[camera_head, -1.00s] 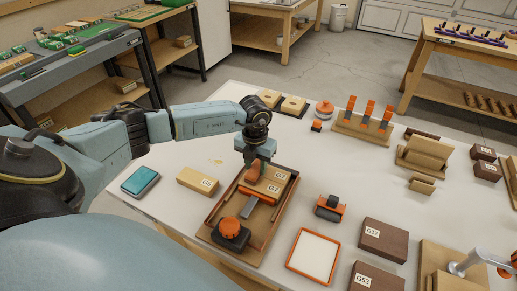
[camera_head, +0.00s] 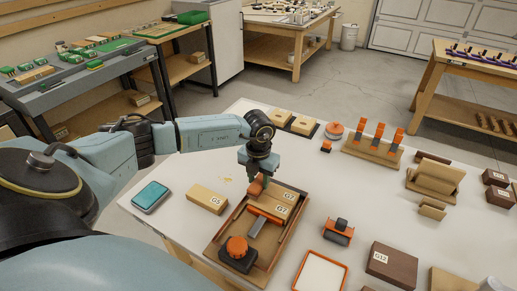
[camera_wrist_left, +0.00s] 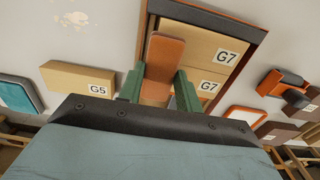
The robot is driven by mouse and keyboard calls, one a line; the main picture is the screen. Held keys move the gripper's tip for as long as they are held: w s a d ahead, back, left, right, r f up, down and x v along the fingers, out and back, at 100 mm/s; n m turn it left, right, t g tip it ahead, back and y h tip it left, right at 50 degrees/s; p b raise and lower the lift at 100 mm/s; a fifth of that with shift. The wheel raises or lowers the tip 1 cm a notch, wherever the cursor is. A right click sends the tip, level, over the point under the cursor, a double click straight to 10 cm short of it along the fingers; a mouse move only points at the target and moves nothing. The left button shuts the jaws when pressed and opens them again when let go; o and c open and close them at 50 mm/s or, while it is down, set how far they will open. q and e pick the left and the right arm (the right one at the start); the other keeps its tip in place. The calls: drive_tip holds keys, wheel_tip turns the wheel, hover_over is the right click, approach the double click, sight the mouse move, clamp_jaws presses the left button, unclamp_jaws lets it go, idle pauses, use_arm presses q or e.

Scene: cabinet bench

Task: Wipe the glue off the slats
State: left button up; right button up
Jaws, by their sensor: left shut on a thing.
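My left gripper (camera_head: 258,178) is shut on an orange-brown block (camera_wrist_left: 163,62), which may be a wiping pad. It is at the far left part of a brown wooden tray (camera_head: 218,243). Two light wooden slats marked G7 (camera_head: 287,196) lie in the tray, one beyond the other. In the left wrist view the block overlaps the left part of the slats (camera_wrist_left: 205,45); I cannot tell if it touches them. No glue is distinct on the slats. A pale yellowish smear (camera_head: 225,180) shows on the table. My right gripper is not in view.
A block marked G5 (camera_head: 208,199) and a teal-screened device (camera_head: 150,196) lie left of the tray. An orange-knobbed tool (camera_head: 237,248) sits in the tray's near end. An orange-framed pad (camera_head: 320,273) and an orange-black tool (camera_head: 339,230) stand to the right.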

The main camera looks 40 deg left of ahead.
use_arm(q)
drive_tip(key=shift+r+p, duration=1.6)
drive_tip(key=shift+r, duration=0.7)
drive_tip(key=shift+f, duration=0.1)
